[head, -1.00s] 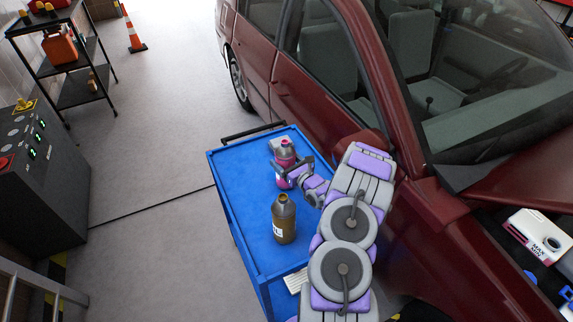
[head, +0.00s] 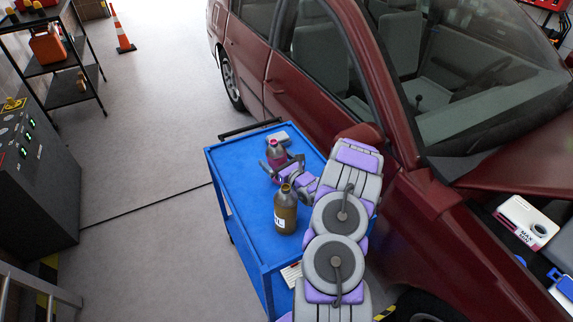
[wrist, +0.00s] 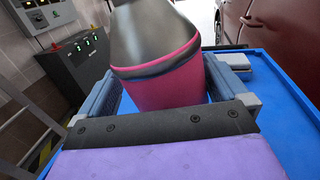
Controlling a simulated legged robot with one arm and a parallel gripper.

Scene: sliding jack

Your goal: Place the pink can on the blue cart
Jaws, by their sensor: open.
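The pink can (head: 276,156), with a grey, narrowing top, is over the far part of the blue cart's (head: 233,167) top in the head view. It looks upright and seems to stand on the cart, but its base is hard to see. My gripper (head: 281,165) is open around it, one finger on each side. In the wrist view the can (wrist: 158,85) fills the space between the spread fingers (wrist: 160,95), and the gripper body hides its lower end. Whether a finger touches it I cannot tell.
A brown bottle (head: 285,212) stands on the cart close to my arm. A small grey box (head: 279,138) lies behind the can. The dark red car (head: 290,95) is close along the cart's right side. The cart's left part is clear.

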